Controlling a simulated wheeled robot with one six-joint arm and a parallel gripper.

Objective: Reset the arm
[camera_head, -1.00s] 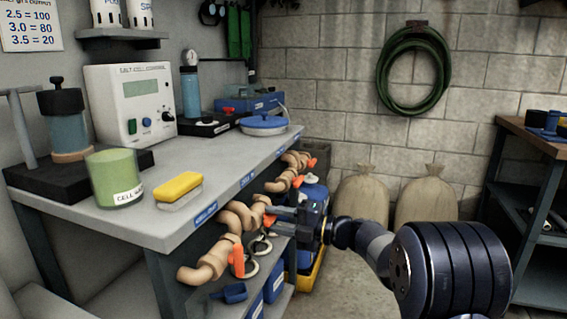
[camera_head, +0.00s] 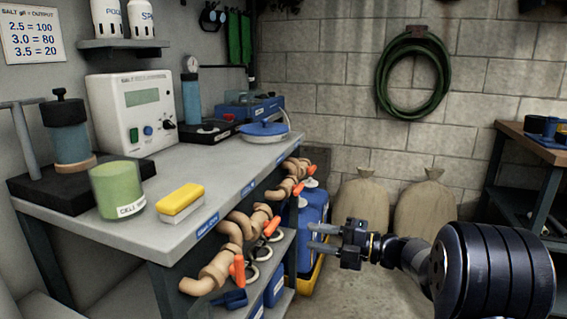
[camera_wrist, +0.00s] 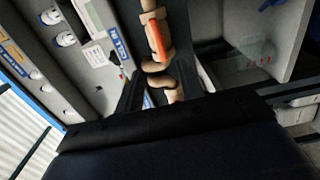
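My gripper (camera_head: 313,237) is in the right-middle of the head view, in front of the bench's right side. Its two fingers point left and stand apart with nothing between them. Tan pipes (camera_head: 238,228) with orange valve handles (camera_head: 238,270) run along the bench's front, left of the gripper and apart from it. In the wrist view, a tan pipe (camera_wrist: 152,30) with an orange handle (camera_wrist: 156,40) shows beyond the fingers, and the dark gripper body covers the lower part.
A grey bench (camera_head: 225,165) carries a yellow sponge-like block (camera_head: 180,198), a green cup (camera_head: 117,188) and a white control box (camera_head: 131,112). Blue containers (camera_head: 308,222) stand below and behind the gripper. Sacks (camera_head: 361,203) lean on the wall. A dark shelf (camera_head: 535,140) stands at right.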

